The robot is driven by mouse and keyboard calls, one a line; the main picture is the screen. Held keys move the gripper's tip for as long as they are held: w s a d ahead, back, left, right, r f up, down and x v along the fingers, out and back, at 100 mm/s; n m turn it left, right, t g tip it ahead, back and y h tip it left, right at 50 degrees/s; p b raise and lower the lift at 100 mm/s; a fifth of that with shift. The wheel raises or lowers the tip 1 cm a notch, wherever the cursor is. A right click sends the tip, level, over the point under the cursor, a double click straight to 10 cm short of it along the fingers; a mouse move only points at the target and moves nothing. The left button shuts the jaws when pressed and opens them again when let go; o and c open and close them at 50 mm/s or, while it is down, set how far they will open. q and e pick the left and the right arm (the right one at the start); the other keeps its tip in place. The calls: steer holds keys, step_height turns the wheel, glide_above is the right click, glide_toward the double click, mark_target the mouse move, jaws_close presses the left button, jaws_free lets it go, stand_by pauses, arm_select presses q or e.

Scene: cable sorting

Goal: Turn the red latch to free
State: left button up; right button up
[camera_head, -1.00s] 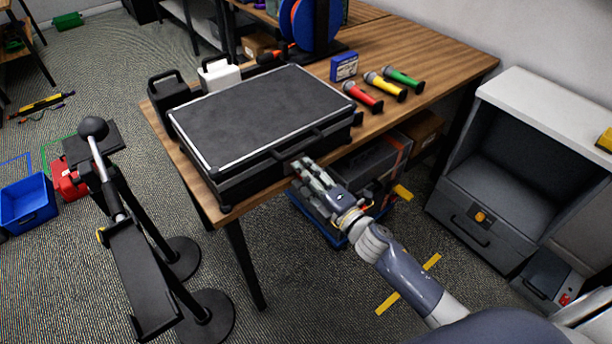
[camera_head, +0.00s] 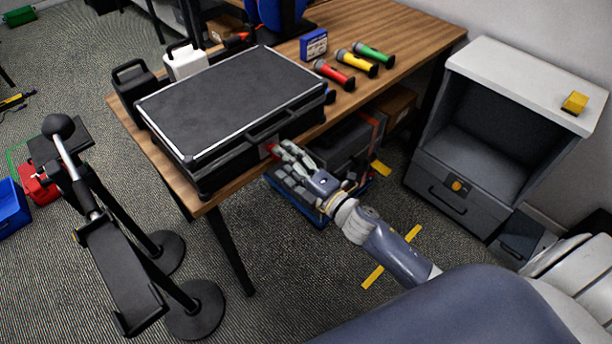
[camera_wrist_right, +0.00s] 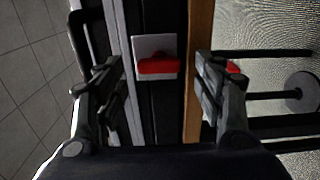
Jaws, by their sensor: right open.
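The black case (camera_head: 235,95) lies closed on the wooden table, with a silver rim and a handle on its front side. The red latch (camera_wrist_right: 158,67) sits on a white plate on the case's front side, and its bar lies across the right wrist view. In the head view a bit of the latch (camera_head: 271,148) shows just beyond the fingers. My right gripper (camera_head: 276,156) is at the case's front. In the right wrist view its open fingers (camera_wrist_right: 160,75) stand on either side of the latch, apart from it, with nothing between them touching. My left gripper is not in view.
The wooden table (camera_head: 392,28) carries a black and a white jug (camera_head: 186,62) behind the case and red, yellow and green flashlights (camera_head: 336,75) to the right. A black stand (camera_head: 120,265) is at left. A grey cabinet (camera_head: 475,165) is at right.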

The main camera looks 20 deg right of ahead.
steer(key=v, duration=1)
steer(key=s+d+f+m+g+h, duration=0.2)
steer(key=s+f+m, duration=0.15)
steer(key=f, duration=0.65)
steer(key=s+d+f+m+g+h, duration=0.15)
steer(key=f+m, duration=0.25)
steer(key=f, duration=0.7)
steer(key=s+d+f+m+g+h, duration=0.2)
steer(key=s+f+m+g, duration=0.15)
steer(key=f, duration=0.65)
steer(key=s+a+f+m+g, duration=0.1)
steer(key=s+f+m+g, duration=0.2)
steer(key=s+f, duration=0.3)
steer(key=s+a+f+m+g, duration=0.1)
steer(key=s+f+m+g, duration=0.2)
steer(key=s+f, duration=0.4)
steer(key=s+a+f+m+g, duration=0.1)
steer(key=s+f, duration=0.5)
steer(key=s, duration=1.1)
steer(key=shift+s+a+f+m+g+h, duration=0.15)
steer(key=shift+s+f+m+g+h, duration=0.2)
steer(key=shift+m+g, duration=0.6)
steer(key=shift+w, duration=0.15)
